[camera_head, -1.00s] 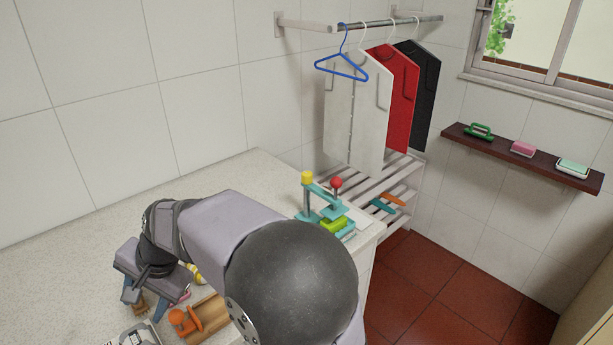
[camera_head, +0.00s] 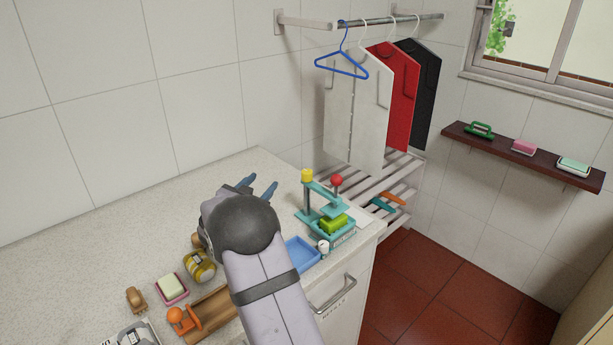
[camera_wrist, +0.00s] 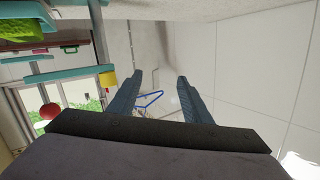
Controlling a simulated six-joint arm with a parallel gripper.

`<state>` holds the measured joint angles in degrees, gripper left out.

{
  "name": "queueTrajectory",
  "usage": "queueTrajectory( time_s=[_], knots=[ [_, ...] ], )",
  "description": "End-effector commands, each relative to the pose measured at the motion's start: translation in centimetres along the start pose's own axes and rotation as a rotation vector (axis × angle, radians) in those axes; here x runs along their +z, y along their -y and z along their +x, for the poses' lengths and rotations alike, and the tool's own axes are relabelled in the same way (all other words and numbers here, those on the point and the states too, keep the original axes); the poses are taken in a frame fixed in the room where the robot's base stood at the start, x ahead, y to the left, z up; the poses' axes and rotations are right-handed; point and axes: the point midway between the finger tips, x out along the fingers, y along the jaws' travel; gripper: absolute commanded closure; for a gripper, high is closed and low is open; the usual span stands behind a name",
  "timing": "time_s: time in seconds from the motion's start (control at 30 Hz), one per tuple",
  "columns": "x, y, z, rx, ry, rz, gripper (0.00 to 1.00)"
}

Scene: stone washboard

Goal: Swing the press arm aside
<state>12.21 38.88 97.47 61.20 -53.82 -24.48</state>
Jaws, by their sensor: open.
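The small teal press stands near the right end of the counter. Its horizontal press arm (camera_head: 324,195) reaches from a post with a yellow cap (camera_head: 307,175) toward a red knob (camera_head: 337,181). A green block (camera_head: 334,222) sits in the teal base under it. My gripper (camera_head: 260,186) is open and empty, in the air left of the press, apart from it. In the wrist view, the two blue fingers (camera_wrist: 157,92) are spread. The yellow cap (camera_wrist: 107,80) lies just left of them there, with the red knob (camera_wrist: 49,111) farther left.
A blue tray (camera_head: 301,254) and a small white-topped item (camera_head: 323,246) lie in front of the press. A yellow jar (camera_head: 200,266), soap dish (camera_head: 171,288) and wooden tray (camera_head: 215,309) are nearer. A slatted rack (camera_head: 398,165) stands behind. The counter's back left is clear.

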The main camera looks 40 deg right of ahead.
Motion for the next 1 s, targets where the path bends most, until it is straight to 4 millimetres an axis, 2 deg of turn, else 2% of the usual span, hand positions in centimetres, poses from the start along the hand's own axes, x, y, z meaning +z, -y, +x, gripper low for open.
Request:
queueTrajectory(
  time_s=[0.03, 0.1, 0.2, 0.3, 0.67, 1.0],
  knots=[
    [-0.3, -2.0, 0.7, 0.064, -0.045, -0.041, 0.55],
    [-1.0, -4.1, 1.1, 0.142, -0.1, -0.093, 0.55],
    [-1.6, -6.4, 1.3, 0.227, -0.151, -0.15, 0.55],
    [-2.1, -7.8, 1.3, 0.279, -0.18, -0.185, 0.55],
    [-2.6, -8.6, 1.8, 0.309, -0.195, -0.205, 0.55],
    [-3.6, -9.8, 5.6, 0.308, -0.195, -0.204, 0.55]
  ],
)
